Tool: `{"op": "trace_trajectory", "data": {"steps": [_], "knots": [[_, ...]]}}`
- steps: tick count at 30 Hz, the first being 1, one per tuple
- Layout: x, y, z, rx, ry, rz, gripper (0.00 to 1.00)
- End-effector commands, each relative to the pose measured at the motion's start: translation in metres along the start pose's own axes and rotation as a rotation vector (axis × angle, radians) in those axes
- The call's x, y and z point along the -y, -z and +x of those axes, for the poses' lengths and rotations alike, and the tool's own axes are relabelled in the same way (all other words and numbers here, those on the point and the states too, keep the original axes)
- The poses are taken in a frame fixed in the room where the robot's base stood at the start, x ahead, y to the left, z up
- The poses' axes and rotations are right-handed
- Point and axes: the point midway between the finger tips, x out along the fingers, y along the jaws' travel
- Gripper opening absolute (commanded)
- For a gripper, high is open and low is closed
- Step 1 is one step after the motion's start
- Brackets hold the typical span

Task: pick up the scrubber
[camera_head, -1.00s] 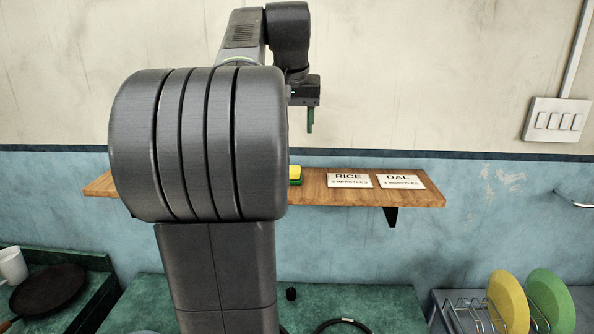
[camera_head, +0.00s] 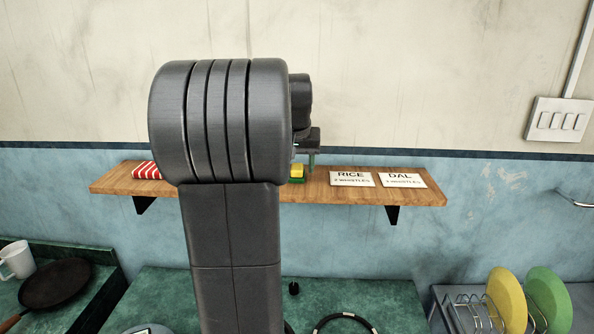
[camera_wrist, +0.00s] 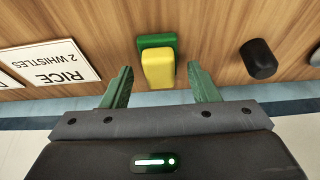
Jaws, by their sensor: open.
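The scrubber (camera_wrist: 158,68), a yellow block with a green layer, lies on the wooden shelf (camera_head: 410,195). In the head view its visible part (camera_head: 297,173) shows just right of my arm, which hides the rest. My gripper (camera_wrist: 161,82) is open, with one green finger on each side of the scrubber's near yellow end in the wrist view. I cannot tell whether the fingers touch it. In the head view one green fingertip (camera_head: 311,160) shows at shelf level, just right of the scrubber.
The RICE card (camera_head: 352,179) and DAL card (camera_head: 402,180) lie right of the scrubber. A black cylinder (camera_wrist: 259,59) is on its other side. A red-and-white striped thing (camera_head: 146,170) is at the shelf's left. The wall stands behind the shelf.

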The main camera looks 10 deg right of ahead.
Motion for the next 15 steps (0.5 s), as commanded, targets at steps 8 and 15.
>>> {"op": "trace_trajectory", "data": {"steps": [8, 15], "knots": [[-0.0001, 0.0002, 0.0014, -0.001, 0.000, 0.000, 0.45], [-0.0001, 0.0002, 0.0011, -0.001, 0.000, 0.000, 0.07]]}}
